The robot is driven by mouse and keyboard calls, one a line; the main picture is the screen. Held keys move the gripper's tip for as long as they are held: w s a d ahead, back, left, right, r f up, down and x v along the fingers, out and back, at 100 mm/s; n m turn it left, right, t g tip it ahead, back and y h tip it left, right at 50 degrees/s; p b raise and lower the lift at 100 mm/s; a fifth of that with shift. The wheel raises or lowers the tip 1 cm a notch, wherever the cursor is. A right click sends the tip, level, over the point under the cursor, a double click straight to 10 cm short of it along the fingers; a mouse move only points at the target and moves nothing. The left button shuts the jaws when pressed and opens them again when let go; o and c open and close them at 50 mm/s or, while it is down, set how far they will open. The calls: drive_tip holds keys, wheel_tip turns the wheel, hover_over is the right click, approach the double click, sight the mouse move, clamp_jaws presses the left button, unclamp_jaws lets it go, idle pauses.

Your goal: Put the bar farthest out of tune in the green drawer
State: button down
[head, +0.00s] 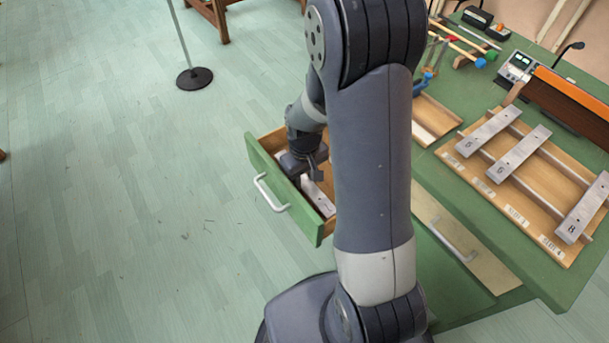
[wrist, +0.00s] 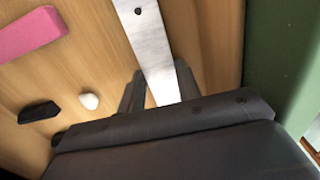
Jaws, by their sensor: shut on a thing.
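The green drawer (head: 315,231) is pulled open at the left side of the green table. My gripper (head: 311,170) is down inside it, near the drawer's green front. My gripper is shut on a silver metal bar (head: 319,199), which also shows between the fingers in the wrist view (wrist: 148,42). The bar has a dark hole near one end. It is low in the drawer, but I cannot tell whether it touches the wooden bottom.
In the drawer, the wrist view shows a pink block (wrist: 30,33), a black piece (wrist: 38,112) and a small white piece (wrist: 89,101). Mallets and an orange box (head: 572,96) are at the table's back.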

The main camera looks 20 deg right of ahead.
drive_tip(key=shift+f, duration=0.2)
drive_tip(key=c, duration=0.9)
unclamp_jaws()
wheel_tip(320, 180, up, 11)
drive_tip(key=shift+f+p, duration=0.1)
drive_tip(key=shift+p, duration=0.95)
